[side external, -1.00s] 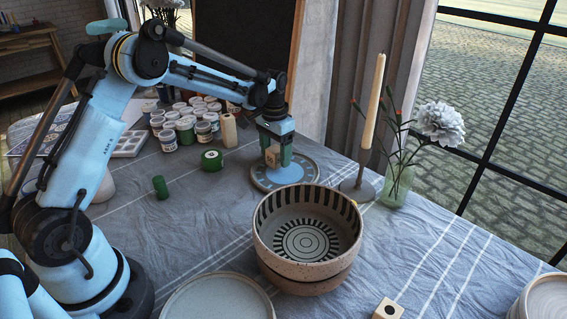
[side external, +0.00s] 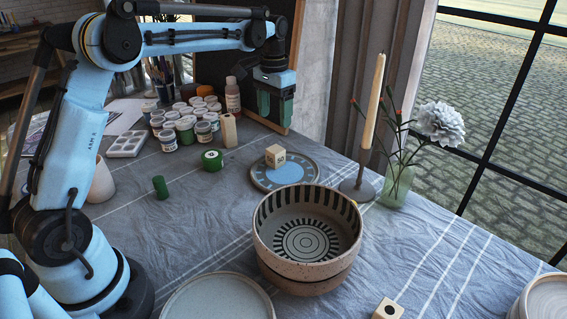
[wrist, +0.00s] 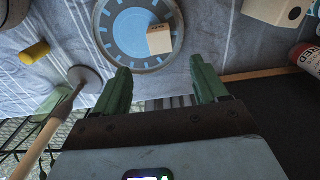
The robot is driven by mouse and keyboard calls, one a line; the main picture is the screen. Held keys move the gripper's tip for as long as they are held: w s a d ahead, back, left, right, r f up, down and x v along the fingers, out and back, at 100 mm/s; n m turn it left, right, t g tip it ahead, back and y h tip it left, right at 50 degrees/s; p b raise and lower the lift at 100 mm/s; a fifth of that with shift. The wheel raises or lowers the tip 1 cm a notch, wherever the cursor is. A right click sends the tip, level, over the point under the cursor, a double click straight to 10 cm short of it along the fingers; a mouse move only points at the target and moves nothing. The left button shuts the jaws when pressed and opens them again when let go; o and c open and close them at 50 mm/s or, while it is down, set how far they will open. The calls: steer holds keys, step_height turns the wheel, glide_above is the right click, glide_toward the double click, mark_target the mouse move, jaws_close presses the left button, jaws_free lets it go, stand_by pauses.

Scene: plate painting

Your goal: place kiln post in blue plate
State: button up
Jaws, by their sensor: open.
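A pale cube-shaped kiln post (side external: 275,155) with dark marks rests on the round blue plate (side external: 259,181), toward the plate's back edge. In the wrist view the post (wrist: 159,40) sits partly over the pale blue centre and partly over the grey patterned rim of the plate (wrist: 109,39). My gripper (side external: 274,108) is raised above and behind the plate, apart from the post. In the wrist view its two green fingers (wrist: 162,78) are spread with nothing between them.
A speckled bowl (side external: 307,230) stands in front of the plate. A candle holder (side external: 358,188) and a vase (side external: 397,186) stand to its right. Paint jars (side external: 185,130) and a taller pale block (side external: 228,131) stand to the left. Another pale block (side external: 388,309) is near the front.

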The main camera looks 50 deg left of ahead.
steer(key=s+d+r+t, duration=0.45)
steer(key=s+d, duration=0.25)
steer(key=s, duration=0.3)
steer(key=s+d+f+t, duration=0.1)
steer(key=s+f, duration=0.1)
steer(key=s, duration=0.3)
steer(key=s+d+f+t, duration=0.1)
steer(key=s+d+f, duration=0.1)
steer(key=s, duration=0.3)
steer(key=shift+d+f+t, duration=0.25)
steer(key=shift+f+t, duration=0.05)
steer(key=shift+t, duration=0.05)
